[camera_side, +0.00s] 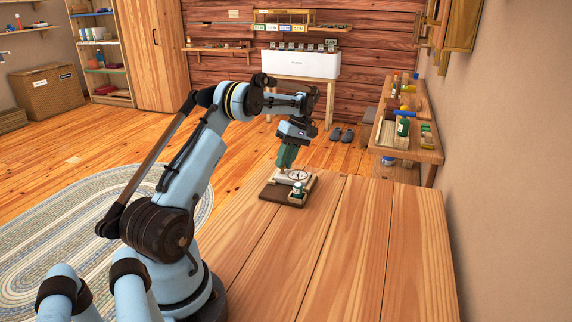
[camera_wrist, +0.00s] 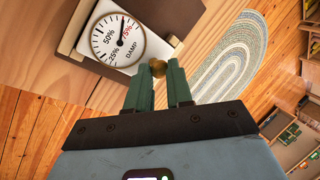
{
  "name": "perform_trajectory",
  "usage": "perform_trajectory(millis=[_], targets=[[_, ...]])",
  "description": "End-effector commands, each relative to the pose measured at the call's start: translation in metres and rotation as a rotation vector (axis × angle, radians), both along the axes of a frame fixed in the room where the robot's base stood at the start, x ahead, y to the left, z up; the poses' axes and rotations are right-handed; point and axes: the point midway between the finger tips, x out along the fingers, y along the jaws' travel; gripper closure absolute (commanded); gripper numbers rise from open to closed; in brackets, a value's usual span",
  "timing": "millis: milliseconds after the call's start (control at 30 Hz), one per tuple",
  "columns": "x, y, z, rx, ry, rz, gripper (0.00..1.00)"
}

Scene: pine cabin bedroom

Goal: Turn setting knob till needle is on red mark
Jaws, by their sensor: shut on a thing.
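The gauge has a white round dial (camera_wrist: 105,38) marked 25%, 50% and DAMP, with red marking (camera_wrist: 127,28) at its upper right. The dark needle (camera_wrist: 122,30) points nearly straight up in the wrist view, close beside the red marking; whether it touches the red mark is too small to tell. A brass knob (camera_wrist: 158,69) sits at the gauge's edge. My gripper (camera_wrist: 158,72) has its green fingers shut on the knob, one on each side. In the side view my gripper (camera_side: 285,165) reaches down to the gauge (camera_side: 295,176), hiding the knob there.
The gauge stands on a dark base (camera_side: 270,194) at the far end of the wooden table (camera_side: 330,240). The rest of the tabletop is clear. A shelf (camera_side: 420,150) with bottles is to the right.

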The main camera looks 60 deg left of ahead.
Motion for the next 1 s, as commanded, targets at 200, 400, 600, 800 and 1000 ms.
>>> perform_trajectory(millis=[200, 400, 600, 800, 1000], targets=[[0.000, 0.000, 0.000, 0.000, 0.000, -0.001, 0.53], [0.000, 0.000, 0.000, 0.001, 0.000, -0.001, 0.53], [0.003, 0.000, 0.005, 0.001, 0.000, -0.001, 0.53], [0.012, 0.001, 0.027, 0.000, 0.000, -0.002, 0.53], [0.022, 0.002, 0.050, 0.000, 0.000, -0.001, 0.53]])
